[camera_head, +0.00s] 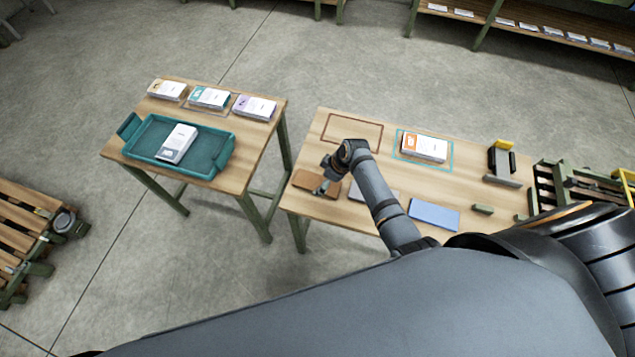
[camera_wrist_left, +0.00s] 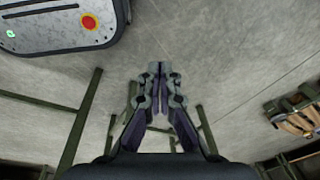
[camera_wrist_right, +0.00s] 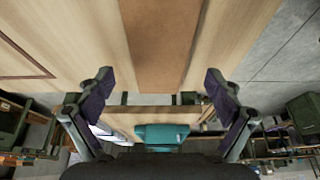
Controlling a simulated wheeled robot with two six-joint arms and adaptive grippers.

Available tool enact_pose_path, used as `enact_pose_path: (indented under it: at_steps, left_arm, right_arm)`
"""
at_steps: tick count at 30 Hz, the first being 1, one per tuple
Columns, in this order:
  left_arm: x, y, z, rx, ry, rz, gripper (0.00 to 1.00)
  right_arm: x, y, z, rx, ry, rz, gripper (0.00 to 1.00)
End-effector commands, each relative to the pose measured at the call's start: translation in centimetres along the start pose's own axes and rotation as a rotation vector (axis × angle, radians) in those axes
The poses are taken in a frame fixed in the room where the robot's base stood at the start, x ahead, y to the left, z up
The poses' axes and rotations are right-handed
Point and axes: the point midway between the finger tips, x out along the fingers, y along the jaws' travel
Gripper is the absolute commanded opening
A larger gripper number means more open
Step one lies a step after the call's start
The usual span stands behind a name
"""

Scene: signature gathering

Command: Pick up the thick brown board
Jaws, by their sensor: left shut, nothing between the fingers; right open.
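The thick brown board (camera_head: 306,179) lies flat near the left front corner of the right-hand wooden table. My right gripper (camera_head: 326,187) is over its right part and hides some of it. In the right wrist view the board (camera_wrist_right: 160,40) shows between and beyond the two spread fingers of the right gripper (camera_wrist_right: 158,80), which are open and empty. Contact with the board cannot be told. My left gripper (camera_wrist_left: 158,70) is shut and empty over the bare floor in the left wrist view; it is out of the head view.
On the right-hand table (camera_head: 300,204) are a grey board, partly hidden by my right arm, a blue board (camera_head: 434,215), a paper stack (camera_head: 424,147) and a dark stand (camera_head: 502,162). The left-hand table (camera_head: 240,180) carries a teal tray (camera_head: 222,158) and paper stacks.

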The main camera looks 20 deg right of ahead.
Motion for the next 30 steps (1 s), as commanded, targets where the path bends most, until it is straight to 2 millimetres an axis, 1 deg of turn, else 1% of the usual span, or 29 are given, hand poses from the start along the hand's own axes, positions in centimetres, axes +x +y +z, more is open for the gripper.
enact_pose_path:
  at_steps: [3, 7, 9, 12, 14, 22, 26, 30]
  left_arm:
    - [0.0, 0.0, 1.5, 0.001, -0.023, 0.000, 0.00]
    - [-0.1, 0.1, 3.2, 0.002, -0.048, 0.001, 0.00]
    - [-0.1, 0.1, 3.5, 0.002, -0.052, 0.001, 0.00]
    - [-0.1, 0.1, 3.4, 0.002, -0.051, 0.001, 0.00]
    - [-0.1, 0.1, 3.2, 0.002, -0.048, 0.001, 0.00]
    - [0.0, 0.1, 2.1, 0.001, -0.031, 0.001, 0.00]
    - [0.0, 0.1, 2.0, 0.001, -0.029, 0.001, 0.00]
    - [0.0, 0.1, 2.0, 0.001, -0.030, 0.001, 0.00]
  right_arm:
    - [1.7, 0.0, -0.1, 0.001, -0.001, -0.001, 0.92]
    - [2.3, 0.0, -0.1, 0.000, -0.001, 0.001, 0.92]
    - [2.4, 0.0, -0.1, 0.000, 0.000, 0.001, 0.92]
    - [2.3, 0.0, 0.0, 0.000, 0.000, 0.001, 0.92]
    - [2.3, 0.0, 0.0, 0.000, 0.000, 0.001, 0.86]
    - [2.3, 0.0, 0.0, 0.000, 0.000, 0.001, 0.49]
    - [2.3, 0.0, 0.0, 0.000, 0.000, 0.001, 0.31]
    - [2.3, 0.0, 0.0, 0.000, 0.000, 0.001, 0.31]
